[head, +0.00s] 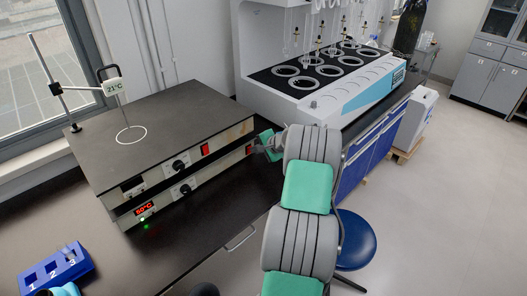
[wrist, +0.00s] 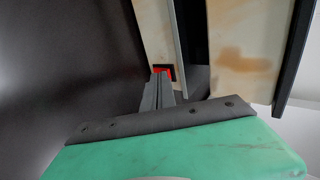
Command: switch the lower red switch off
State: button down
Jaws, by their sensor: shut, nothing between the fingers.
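Two stacked hot plates stand on the dark bench, each with a knob and a red switch on its pale front panel. The lower red switch (head: 249,149) is at the right end of the lower front panel (head: 215,172). In the wrist view this red switch (wrist: 163,70) sits in a black frame, partly hidden behind the fingertips. My gripper (head: 262,147) is shut and empty, its tips at the switch; I cannot tell whether they touch it. The closed fingers (wrist: 158,76) also show in the wrist view. The upper red switch (head: 205,149) is on the upper plate.
The lower display (head: 145,208) glows red with a green light below it. A stand with a 21°C thermometer (head: 113,86) rises from the upper plate (head: 165,115). A blue numbered rack (head: 55,270) is at lower left.

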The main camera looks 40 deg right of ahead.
jog(key=shift+w, duration=0.4)
jog(key=shift+w+r, duration=0.25)
jog(key=shift+w+f+g, duration=0.1)
jog(key=shift+w+g, duration=0.1)
jog(key=shift+g, duration=0.3)
jog(key=shift+s, duration=0.1)
jog(key=shift+r+p, duration=0.6)
jog(key=shift+r, duration=0.25)
jog(key=shift+r, duration=0.1)
